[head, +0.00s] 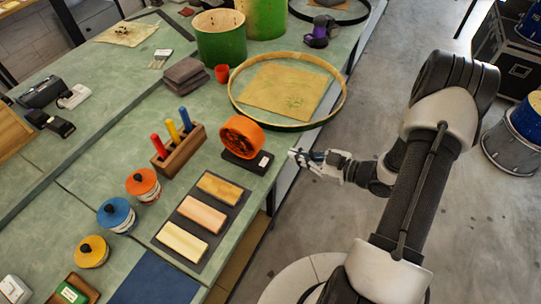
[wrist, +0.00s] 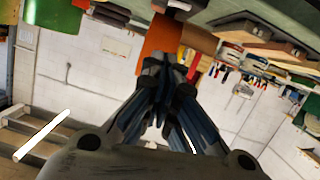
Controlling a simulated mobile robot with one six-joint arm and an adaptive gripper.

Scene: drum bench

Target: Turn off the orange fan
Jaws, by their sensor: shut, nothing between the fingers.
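The orange fan (head: 242,137) stands upright on a dark base near the bench's right edge in the head view. A small white patch (head: 263,160) shows on the base's right end; its switch position cannot be read. My gripper (head: 293,156) is just right of the fan base, past the bench edge, with its tips pointing left and a small gap to the base. In the wrist view its dark fingers (wrist: 170,60) are together and hold nothing. An orange shape (wrist: 161,34) shows just beyond them; I cannot tell if it is the fan.
A wooden block (head: 178,152) with coloured handles stands left of the fan. A tray (head: 178,244) with three wooden bars lies in front. A large hoop (head: 345,100) lies behind, near the edge. Small pots (head: 143,186) stand at left. The floor (head: 330,215) beside the bench is open.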

